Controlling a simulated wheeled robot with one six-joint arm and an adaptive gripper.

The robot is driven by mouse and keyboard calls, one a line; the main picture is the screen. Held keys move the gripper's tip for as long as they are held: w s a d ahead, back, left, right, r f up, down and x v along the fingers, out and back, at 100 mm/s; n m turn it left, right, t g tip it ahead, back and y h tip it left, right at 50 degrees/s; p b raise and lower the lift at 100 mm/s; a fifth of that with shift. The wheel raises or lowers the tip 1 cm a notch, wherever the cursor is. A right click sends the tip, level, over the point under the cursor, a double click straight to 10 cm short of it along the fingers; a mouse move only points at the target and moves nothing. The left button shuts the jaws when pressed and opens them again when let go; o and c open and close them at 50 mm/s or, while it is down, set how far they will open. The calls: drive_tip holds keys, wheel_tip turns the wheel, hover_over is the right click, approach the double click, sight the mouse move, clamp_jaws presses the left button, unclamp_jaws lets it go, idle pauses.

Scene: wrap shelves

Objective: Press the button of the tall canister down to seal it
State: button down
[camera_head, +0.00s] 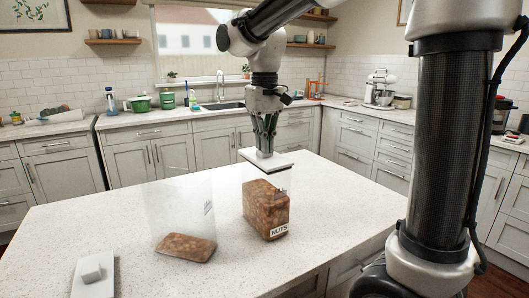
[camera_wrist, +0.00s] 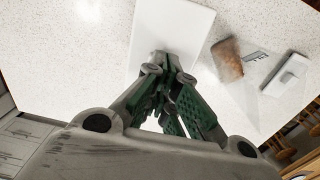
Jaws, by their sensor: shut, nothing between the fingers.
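The tall canister (camera_head: 266,205) is clear, holds brown nuts and has a "NUTS" label; it stands upright on the counter. Its white square lid (camera_head: 251,155) is on top, and the lid also shows in the wrist view (camera_wrist: 172,22). My gripper (camera_head: 265,152) is shut and empty, pointing down over the middle of the lid. Its fingertips (camera_wrist: 168,60) look at or very near the button, which they hide. I cannot tell whether they touch it or whether the button is up or down.
A second clear canister (camera_head: 184,215) with fewer nuts stands open to the left. A loose white lid with a raised button (camera_head: 93,272) lies at the counter's front left. The white speckled counter (camera_head: 120,215) is otherwise mostly clear. Cabinets and a sink are behind.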

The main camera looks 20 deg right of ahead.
drive_tip(key=shift+f, duration=0.6)
drive_tip(key=shift+r, duration=3.8)
drive_tip(key=shift+s+d, duration=0.2)
drive_tip(key=shift+d, duration=0.05)
drive_tip(key=s+d+f+t, duration=0.1)
drive_tip(key=s+d+f, duration=0.2)
drive_tip(key=s, duration=0.3)
drive_tip(key=s+d+f+m+t, duration=0.1)
drive_tip(key=s+d+f+t, duration=0.1)
drive_tip(key=s+d+f, duration=0.2)
drive_tip(key=s+d+f+m+t, duration=0.1)
drive_tip(key=s+d+f, duration=0.2)
drive_tip(key=s+d, duration=0.4)
drive_tip(key=s, duration=0.2)
drive_tip(key=shift+s+d+f, duration=0.2)
drive_tip(key=shift+s+f, duration=0.1)
